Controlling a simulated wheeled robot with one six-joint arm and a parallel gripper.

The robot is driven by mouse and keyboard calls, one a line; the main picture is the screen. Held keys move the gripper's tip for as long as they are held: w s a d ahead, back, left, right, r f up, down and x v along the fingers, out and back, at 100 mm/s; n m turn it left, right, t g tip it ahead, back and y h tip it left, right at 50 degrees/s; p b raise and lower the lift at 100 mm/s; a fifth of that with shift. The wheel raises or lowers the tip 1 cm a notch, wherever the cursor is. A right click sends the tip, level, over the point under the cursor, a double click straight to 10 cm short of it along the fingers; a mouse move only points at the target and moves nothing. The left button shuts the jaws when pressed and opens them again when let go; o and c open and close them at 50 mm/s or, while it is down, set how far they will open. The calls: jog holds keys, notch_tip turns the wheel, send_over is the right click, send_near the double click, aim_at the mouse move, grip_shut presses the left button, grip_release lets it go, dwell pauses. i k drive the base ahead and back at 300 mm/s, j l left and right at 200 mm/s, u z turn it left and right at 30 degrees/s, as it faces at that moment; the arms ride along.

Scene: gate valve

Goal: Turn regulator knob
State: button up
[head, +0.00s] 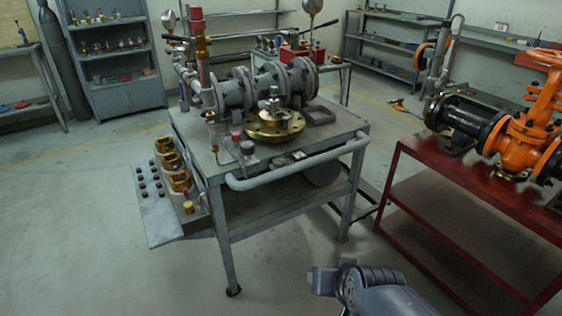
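The grey workbench (205,150) in the middle carries a grey flanged pipe assembly (235,95). I cannot tell for sure which part is the regulator knob. A small red-topped knob (236,134) stands at the bench's front edge beside a grey block. A brass flange (275,125) with a small green-topped fitting lies behind it. On the left side of the bench are several brass fittings (178,180), and a yellow and red knob (188,205) is below them. Part of my grey arm shows at the bottom, well apart from the bench; my gripper's fingers cannot be made out.
A grey handrail (300,168) runs along the bench front. A red table (420,160) with an orange valve (520,130) stands at the right. Shelves line the back walls. The floor left of the bench is clear.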

aim_at(247, 148)
jog(key=i+j+z, duration=0.5)
jog(key=j+z, duration=0.25)
jog(key=l, duration=0.05)
